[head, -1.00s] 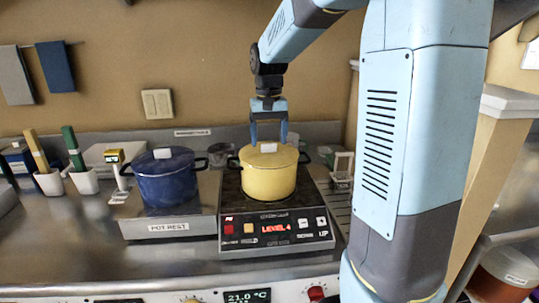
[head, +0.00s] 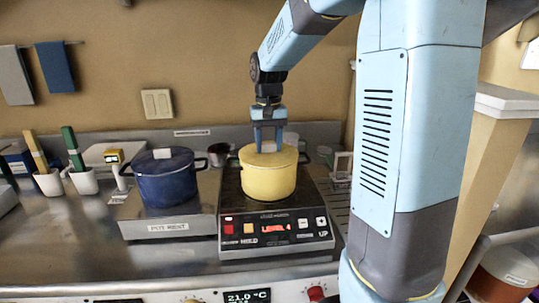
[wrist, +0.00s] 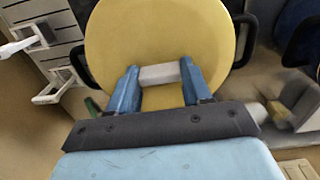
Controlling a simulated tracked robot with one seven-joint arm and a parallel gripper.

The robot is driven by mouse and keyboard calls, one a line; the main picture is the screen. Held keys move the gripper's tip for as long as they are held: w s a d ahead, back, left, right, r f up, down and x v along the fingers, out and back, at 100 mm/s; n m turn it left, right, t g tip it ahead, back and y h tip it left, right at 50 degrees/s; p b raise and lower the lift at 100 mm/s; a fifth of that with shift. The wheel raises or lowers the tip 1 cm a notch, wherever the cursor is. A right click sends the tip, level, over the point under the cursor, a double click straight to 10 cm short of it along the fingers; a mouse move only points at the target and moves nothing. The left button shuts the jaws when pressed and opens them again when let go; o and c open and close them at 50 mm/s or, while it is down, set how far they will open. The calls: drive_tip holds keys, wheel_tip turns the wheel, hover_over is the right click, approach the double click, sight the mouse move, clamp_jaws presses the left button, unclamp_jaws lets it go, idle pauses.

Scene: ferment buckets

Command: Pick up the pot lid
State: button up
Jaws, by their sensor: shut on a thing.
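The yellow pot (head: 268,183) stands on the black hot plate, with its yellow pot lid (head: 284,157) on top. The lid fills the upper middle of the wrist view (wrist: 158,35). My gripper (head: 268,150) points down at the lid's centre. In the wrist view its two blue fingers (wrist: 158,76) are shut on the lid's pale grey handle, one at each end of it. The lid appears seated on the pot's rim; I cannot see a gap. In the head view the fingers hide the handle.
A blue lidded pot (head: 167,179) stands to the left on the pot rest (head: 170,228). The hot plate's control panel (head: 276,230) faces front and reads LEVEL 4. White cups (head: 84,181) with sticks stand far left. A small white rack (head: 342,166) stands right of the yellow pot.

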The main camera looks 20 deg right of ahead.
sight(268, 144)
drive_tip(key=shift+c, duration=1)
drive_tip(key=shift+r, duration=0.15)
drive_tip(key=shift+r, duration=0.4)
wheel_tip(268, 144, up, 3)
drive_tip(key=shift+f, duration=0.2)
drive_tip(key=s+a+r, duration=0.8)
drive_tip(key=s+r, duration=0.1)
drive_tip(key=s, duration=0.2)
drive_tip(key=shift+s+r, duration=0.2)
drive_tip(key=shift+s, duration=0.1)
drive_tip(key=shift+s+d, duration=0.1)
